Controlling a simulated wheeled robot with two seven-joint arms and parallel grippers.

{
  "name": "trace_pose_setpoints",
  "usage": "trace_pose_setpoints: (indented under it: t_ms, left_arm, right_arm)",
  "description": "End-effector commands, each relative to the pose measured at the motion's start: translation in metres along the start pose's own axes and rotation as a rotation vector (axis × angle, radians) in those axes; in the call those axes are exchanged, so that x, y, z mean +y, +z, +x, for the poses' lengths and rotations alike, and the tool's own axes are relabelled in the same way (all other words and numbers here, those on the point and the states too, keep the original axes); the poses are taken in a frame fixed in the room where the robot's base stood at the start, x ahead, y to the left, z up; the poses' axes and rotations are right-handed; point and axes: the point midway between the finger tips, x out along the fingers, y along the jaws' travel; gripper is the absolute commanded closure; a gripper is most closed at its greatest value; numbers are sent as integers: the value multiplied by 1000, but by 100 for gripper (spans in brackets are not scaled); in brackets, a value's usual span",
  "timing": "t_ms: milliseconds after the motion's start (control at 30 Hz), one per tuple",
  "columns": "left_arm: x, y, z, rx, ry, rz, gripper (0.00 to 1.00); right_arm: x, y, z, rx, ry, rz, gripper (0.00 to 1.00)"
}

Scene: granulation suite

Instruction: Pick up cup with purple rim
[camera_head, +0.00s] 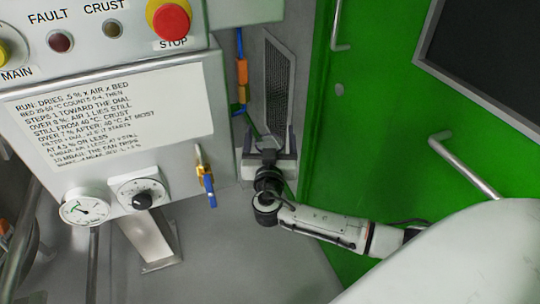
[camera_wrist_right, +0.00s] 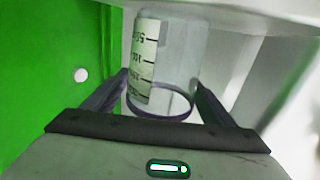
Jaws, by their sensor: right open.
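The cup with purple rim (camera_wrist_right: 178,50) is a clear cylinder with a white graduated scale strip. In the right wrist view its dark purple rim faces my camera. My right gripper (camera_wrist_right: 160,80) is open, with one finger on each side of the cup near the rim. Small gaps seem to show between the fingers and the cup. There the cup is mostly hidden and hard to make out. My left gripper is not in view.
A green door (camera_head: 385,150) with metal handles stands right of the gripper. A grey control panel (camera_head: 110,110) with a dial, gauge and red stop button is on the left. A blue-handled valve (camera_head: 208,185) sticks out between them. Grey floor (camera_head: 240,260) shows below.

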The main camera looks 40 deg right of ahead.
Motion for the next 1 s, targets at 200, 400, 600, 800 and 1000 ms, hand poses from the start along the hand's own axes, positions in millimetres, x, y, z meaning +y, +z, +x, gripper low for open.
trace_pose_setpoints:
  t_ms: [200, 400, 600, 800, 1000]
  left_arm:
    - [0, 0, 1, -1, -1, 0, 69]
    - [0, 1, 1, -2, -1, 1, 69]
    - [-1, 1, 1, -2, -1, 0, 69]
    - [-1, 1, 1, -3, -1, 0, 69]
    - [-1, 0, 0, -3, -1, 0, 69]
  right_arm:
    - [0, 1, 5, -2, 0, 0, 22]
    - [0, 1, 4, -2, 0, 0, 44]
    - [0, 0, 4, -1, 0, 0, 65]
    - [0, 0, 4, -2, 0, 0, 66]
    - [2, -11, 0, 0, 1, 3, 66]
